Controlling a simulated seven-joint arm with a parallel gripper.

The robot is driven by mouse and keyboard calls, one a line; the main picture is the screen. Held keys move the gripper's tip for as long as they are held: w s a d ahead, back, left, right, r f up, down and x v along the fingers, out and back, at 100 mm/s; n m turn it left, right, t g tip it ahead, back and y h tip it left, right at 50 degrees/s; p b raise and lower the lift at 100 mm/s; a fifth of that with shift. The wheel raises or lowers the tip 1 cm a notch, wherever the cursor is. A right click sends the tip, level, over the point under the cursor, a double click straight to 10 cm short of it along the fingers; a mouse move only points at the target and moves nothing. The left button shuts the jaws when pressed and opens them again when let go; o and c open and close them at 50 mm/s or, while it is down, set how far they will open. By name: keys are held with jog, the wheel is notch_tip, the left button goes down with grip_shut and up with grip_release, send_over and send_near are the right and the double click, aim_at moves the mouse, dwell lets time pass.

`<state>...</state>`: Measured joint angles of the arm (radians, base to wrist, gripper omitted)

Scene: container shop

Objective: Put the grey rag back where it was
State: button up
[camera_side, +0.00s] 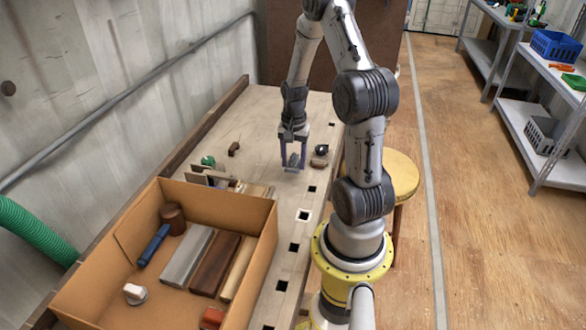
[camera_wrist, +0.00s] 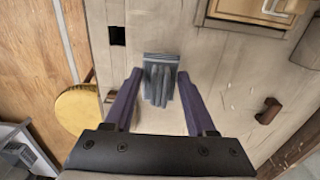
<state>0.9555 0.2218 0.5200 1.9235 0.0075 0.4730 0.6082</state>
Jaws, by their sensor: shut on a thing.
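The grey rag (camera_side: 294,161) is bunched between the fingers of my gripper (camera_side: 293,150), low over the wooden bench in the side view. In the wrist view the rag (camera_wrist: 160,82) shows as a folded grey piece between the two purple fingertips of my gripper (camera_wrist: 159,76). The gripper is shut on it. I cannot tell whether the rag's lower edge touches the bench top. No mark of the rag's earlier place shows.
The cardboard box (camera_side: 88,285) at the front left holds wood pieces, a blue tool and other items. A small brown block (camera_side: 234,148), a green item (camera_side: 208,160) and a dark round item (camera_side: 321,149) lie on the bench (camera_side: 255,125). A yellow stool (camera_side: 398,176) stands beside it.

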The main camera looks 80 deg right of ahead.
aim_at(293, 168)
jog(key=shift+w+d+f, duration=0.15)
jog(key=shift+f, duration=1.65)
jog(key=shift+f, duration=0.1)
jog(key=o, duration=1.3)
